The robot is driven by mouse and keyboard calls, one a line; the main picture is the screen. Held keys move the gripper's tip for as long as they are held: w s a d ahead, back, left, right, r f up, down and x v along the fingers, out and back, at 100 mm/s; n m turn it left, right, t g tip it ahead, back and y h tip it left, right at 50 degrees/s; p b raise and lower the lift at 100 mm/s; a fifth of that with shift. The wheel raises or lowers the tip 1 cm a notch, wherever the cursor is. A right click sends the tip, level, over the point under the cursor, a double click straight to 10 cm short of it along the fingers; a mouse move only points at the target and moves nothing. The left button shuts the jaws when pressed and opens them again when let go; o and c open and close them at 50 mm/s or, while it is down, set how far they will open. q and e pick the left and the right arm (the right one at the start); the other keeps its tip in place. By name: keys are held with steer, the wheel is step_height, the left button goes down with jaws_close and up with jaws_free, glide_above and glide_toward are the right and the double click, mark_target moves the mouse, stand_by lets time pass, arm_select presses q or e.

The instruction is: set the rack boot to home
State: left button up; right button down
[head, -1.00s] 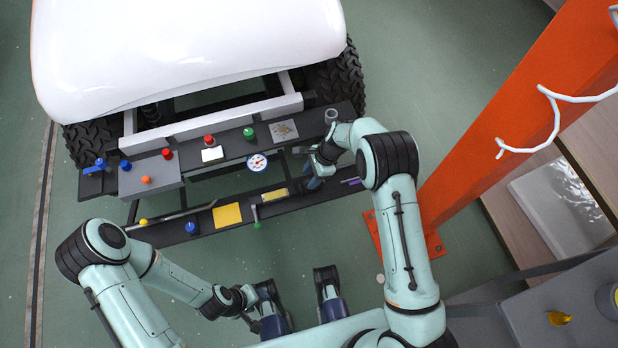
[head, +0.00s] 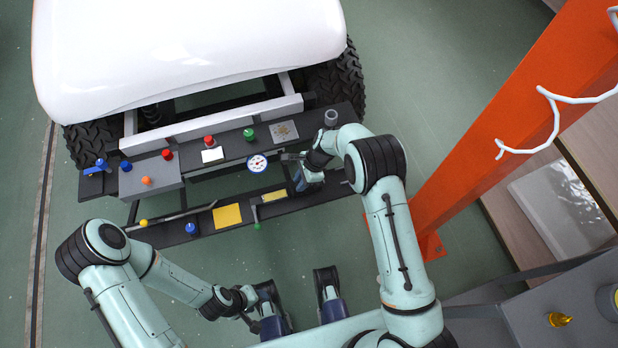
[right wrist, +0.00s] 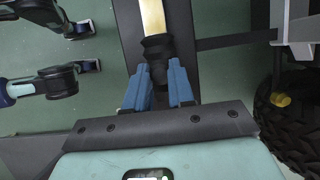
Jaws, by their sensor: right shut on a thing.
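The rack boot (right wrist: 157,48) is a black ribbed sleeve in the right wrist view, at the end of a pale yellow bar (right wrist: 152,15). My right gripper (right wrist: 163,80), with blue fingers, is shut on the boot's near part. In the head view my right gripper (head: 301,182) is over the right part of the lower dark shelf (head: 165,232), just right of a yellow piece (head: 274,196); the boot is hard to make out there. My left gripper (head: 252,302) hangs at the lower middle, away from the cart, its fingers unclear. No home mark is clearly visible.
The upper panel carries coloured knobs, a round gauge (head: 257,163) and a grey cup (head: 331,117). A small crank with a green knob (head: 257,226) stands left of my right gripper. An orange post (head: 500,120) rises at right. Open floor lies before the shelf.

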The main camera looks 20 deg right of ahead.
mark_target(289, 190)
arm_select(q)
steer(key=shift+s+r+p, duration=0.25)
steer(key=shift+r+p, duration=0.05)
steer(key=shift+r, duration=0.1)
arm_select(e)
steer(key=a, duration=0.9)
steer(key=shift+s+a, duration=0.15)
steer(key=shift+a, duration=0.1)
steer(key=c, duration=1)
jaws_free()
steer(key=shift+a, duration=0.1)
arm_select(q)
steer(key=shift+s+r+g+p, duration=0.2)
steer(key=shift+r+p, duration=0.25)
steer(key=shift+p, duration=0.15)
steer(key=shift+s+r+g+p, duration=0.1)
steer(key=shift+s+r+p, duration=0.1)
steer(key=shift+r+p, duration=0.3)
arm_select(e)
steer(key=v, duration=1.3)
steer(key=shift+r, duration=0.2)
